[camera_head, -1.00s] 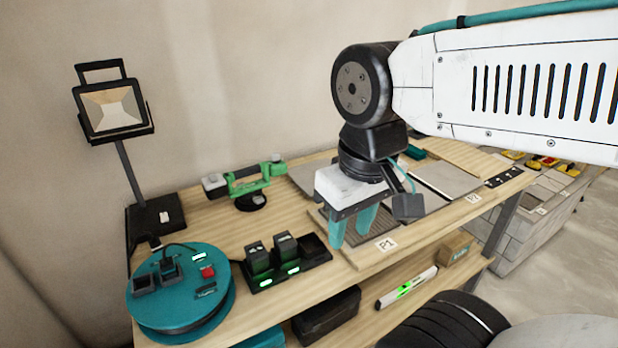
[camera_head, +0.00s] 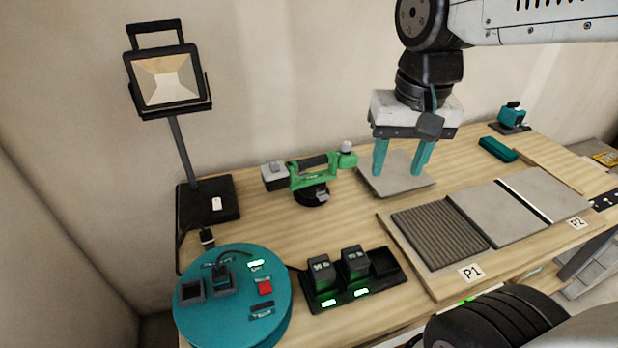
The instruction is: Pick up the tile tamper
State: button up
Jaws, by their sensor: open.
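The tile tamper, seemingly the green tool (camera_head: 316,176) with a grey-and-black end block and a round dark pad beneath, stands on the bench left of my gripper. Its handle runs roughly left to right. My gripper (camera_head: 402,162) points down with its two teal fingers spread apart and nothing between them. It is to the right of the tool, in front of or over a loose grey tile (camera_head: 388,184); the exact height is hard to tell.
A work light (camera_head: 165,80) stands at the back left, with a teal cable reel (camera_head: 232,312) in front. A battery charger (camera_head: 350,294) sits front centre. A board with a ridged patch (camera_head: 440,236) and grey tiles (camera_head: 500,212) lies right. Bare bench surrounds the green tool.

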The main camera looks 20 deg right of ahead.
jog(key=w+a+f+m, duration=0.15)
jog(key=w+m, duration=0.35)
jog(key=w, duration=0.8)
jog(key=m+g, duration=0.1)
jog(key=m, duration=0.8)
send_over(310, 159)
jog(key=f, duration=1.2)
jog(key=shift+d+f, duration=0.2)
notch_tip(310, 159, down, 7)
jog(key=shift+a+f, duration=0.1)
jog(key=shift+a, duration=0.05)
jog(key=shift+f, duration=0.35)
jog(key=shift+f, duration=0.25)
jog(key=shift+w, duration=0.1)
grip_shut()
